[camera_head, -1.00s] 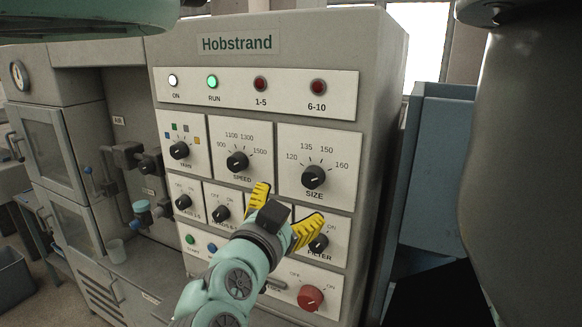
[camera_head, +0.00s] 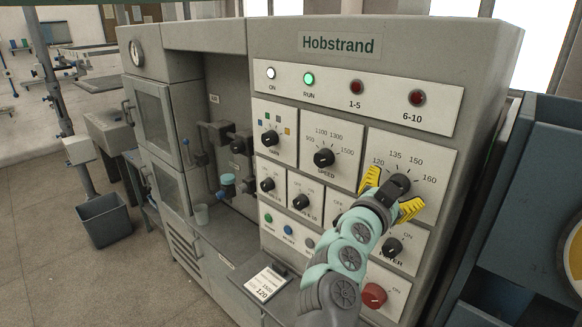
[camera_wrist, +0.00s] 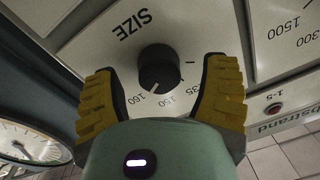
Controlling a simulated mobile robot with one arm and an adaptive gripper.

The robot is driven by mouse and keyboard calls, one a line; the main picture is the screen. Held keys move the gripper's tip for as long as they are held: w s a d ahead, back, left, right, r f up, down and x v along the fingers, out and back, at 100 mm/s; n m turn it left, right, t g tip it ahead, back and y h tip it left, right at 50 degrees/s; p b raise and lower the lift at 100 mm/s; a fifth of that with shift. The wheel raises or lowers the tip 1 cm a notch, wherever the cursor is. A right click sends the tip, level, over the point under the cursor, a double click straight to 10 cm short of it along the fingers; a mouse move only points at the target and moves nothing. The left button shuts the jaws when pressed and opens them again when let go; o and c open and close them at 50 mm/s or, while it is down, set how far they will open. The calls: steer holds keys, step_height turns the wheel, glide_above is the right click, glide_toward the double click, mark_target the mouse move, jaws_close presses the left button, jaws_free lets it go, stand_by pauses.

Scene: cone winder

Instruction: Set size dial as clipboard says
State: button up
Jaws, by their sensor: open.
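The size dial (camera_wrist: 158,68) is a round black knob in the wrist view, with SIZE printed beside it and a numbered scale. Its pale pointer mark seems to face the 160 label. My gripper (camera_wrist: 160,72) is open, its yellow fingers on either side of the knob with gaps showing. In the head view my gripper (camera_head: 391,193) is in front of the size panel (camera_head: 440,158) and hides most of the dial. The clipboard (camera_head: 265,285) lies on the ledge below the panels; it shows 1500 and 120.
The speed dial (camera_head: 323,157) is just left of the size panel. The filter dial (camera_head: 392,247) and a red knob (camera_head: 374,295) are below my gripper. A blue cabinet (camera_head: 530,180) stands close on the right. Open floor lies at the left.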

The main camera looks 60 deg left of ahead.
steer(key=shift+w, duration=0.45)
steer(key=shift+a, duration=0.1)
steer(key=c, duration=1.2)
